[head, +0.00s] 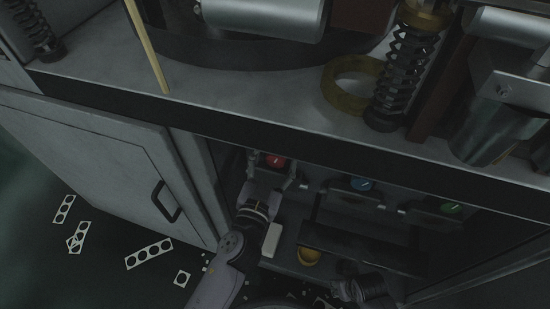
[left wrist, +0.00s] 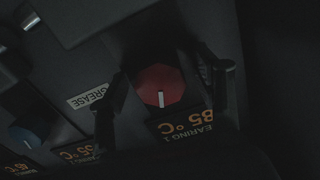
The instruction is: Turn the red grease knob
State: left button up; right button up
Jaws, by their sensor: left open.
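The red grease knob (head: 276,160) is on the dark panel inside the open cabinet in the head view. In the left wrist view the red knob (left wrist: 160,86) is faceted, and its white mark points down towards an orange "85 °C" label. A "GREASE" label (left wrist: 88,97) is to its left. My left gripper (head: 271,170) is open, with one finger on each side of the knob. In the left wrist view the fingers look apart from the knob; contact is not clear. My right gripper (head: 360,288) is low in the head view, dark and partly cut off; its jaws are unclear.
A blue knob (head: 362,184) and a green knob (head: 451,208) are further right on the panel. The open cabinet door (head: 105,160) is at the left. The machine's ledge (head: 230,105) overhangs the panel. Punched strips (head: 149,254) lie on the floor.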

pick_arm(q)
jog(key=shift+c, duration=0.5)
jog(key=c, duration=1.1)
jog(key=shift+o, duration=0.2)
jog(key=shift+m, duration=0.3)
